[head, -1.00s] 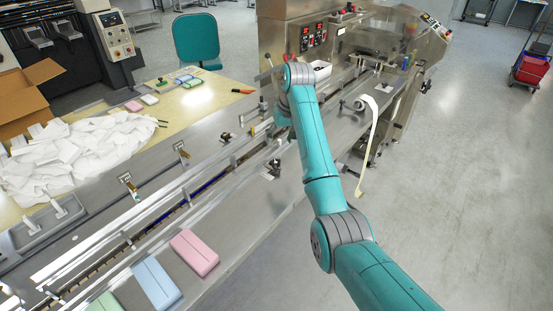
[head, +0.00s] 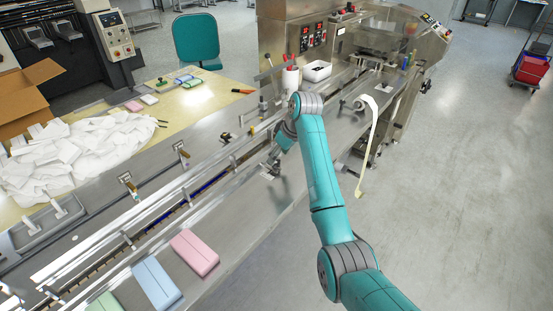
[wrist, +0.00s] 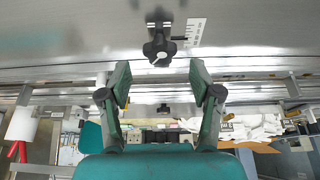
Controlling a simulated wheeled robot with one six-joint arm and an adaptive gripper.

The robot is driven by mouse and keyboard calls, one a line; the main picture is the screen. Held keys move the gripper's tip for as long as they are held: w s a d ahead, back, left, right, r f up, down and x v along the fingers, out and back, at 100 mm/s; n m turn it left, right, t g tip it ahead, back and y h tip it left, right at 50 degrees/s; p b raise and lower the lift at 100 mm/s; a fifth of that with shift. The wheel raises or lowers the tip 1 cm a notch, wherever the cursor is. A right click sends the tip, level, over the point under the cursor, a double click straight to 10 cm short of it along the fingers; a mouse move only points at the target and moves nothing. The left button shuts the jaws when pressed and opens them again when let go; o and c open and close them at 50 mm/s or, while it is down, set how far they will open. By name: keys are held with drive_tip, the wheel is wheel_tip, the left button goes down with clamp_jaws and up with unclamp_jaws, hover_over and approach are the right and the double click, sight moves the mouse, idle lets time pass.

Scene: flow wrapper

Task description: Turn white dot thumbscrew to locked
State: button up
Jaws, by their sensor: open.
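A black thumbscrew (wrist: 158,50) with a pale mark on its face sits on a metal panel at the top middle of the wrist view, beside a white ruled scale (wrist: 194,32). My gripper (wrist: 160,80) is open and empty. Its two fingertips are spread left and right, just below the thumbscrew in the picture and apart from it. A second black knob (wrist: 163,108) shows lower, between the fingers. In the head view my gripper is small and partly hidden by my arm, near the machine's front rail; I cannot make out the thumbscrew there.
Metal guide rails (wrist: 60,88) cross the wrist view behind the fingers. In the head view, pink (head: 195,253) and blue (head: 157,285) packs lie on the near conveyor side. A white bin (head: 316,70) and a white cup with red items (head: 291,77) stand behind my arm.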

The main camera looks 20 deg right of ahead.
sight(275, 165)
drive_tip(key=shift+x, duration=1.45)
drive_tip(key=c, duration=1.1)
drive_tip(key=shift+c, duration=0.2)
drive_tip(key=m+h, duration=0.1)
drive_tip(key=m, duration=0.1)
drive_tip(key=m+h, duration=0.1)
drive_tip(key=m, duration=0.2)
drive_tip(key=shift+s+a+m+t, duration=0.1)
drive_tip(key=shift+a+m+t, duration=0.05)
drive_tip(key=shift+m+t, duration=0.2)
drive_tip(key=m+h, duration=0.2)
drive_tip(key=m, duration=0.3)
drive_tip(key=shift+a, duration=0.1)
